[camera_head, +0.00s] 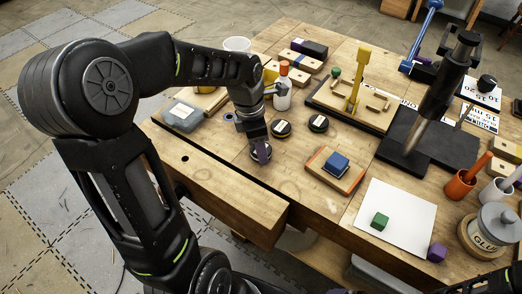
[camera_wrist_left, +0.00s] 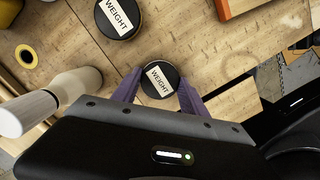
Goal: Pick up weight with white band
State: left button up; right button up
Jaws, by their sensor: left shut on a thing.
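A round black weight (camera_wrist_left: 160,80) with a white "WEIGHT" label sits between the two purple fingers of my left gripper (camera_wrist_left: 157,94) in the left wrist view. In the head view my left gripper (camera_head: 260,150) is shut on this weight (camera_head: 262,154) near the bench's front edge, partly covering it. The weight is at or just above the wood; I cannot tell which. Two other black labelled weights stand behind it, one close (camera_head: 281,129) and one farther right (camera_head: 318,123). One of these also shows in the wrist view (camera_wrist_left: 118,18). My right gripper is out of view.
A white bottle with an orange cap (camera_head: 283,90) stands behind the weights. A blue block (camera_head: 336,164) on a wooden board lies to the right. A white sheet (camera_head: 405,215) carries a green cube (camera_head: 380,221). Bare bench wood lies in front.

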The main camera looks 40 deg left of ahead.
pick_arm(q)
grip_shut()
dwell(0.3)
notch_tip(320, 180, up, 10)
jog(key=shift+b, duration=0.4)
dwell(0.6)
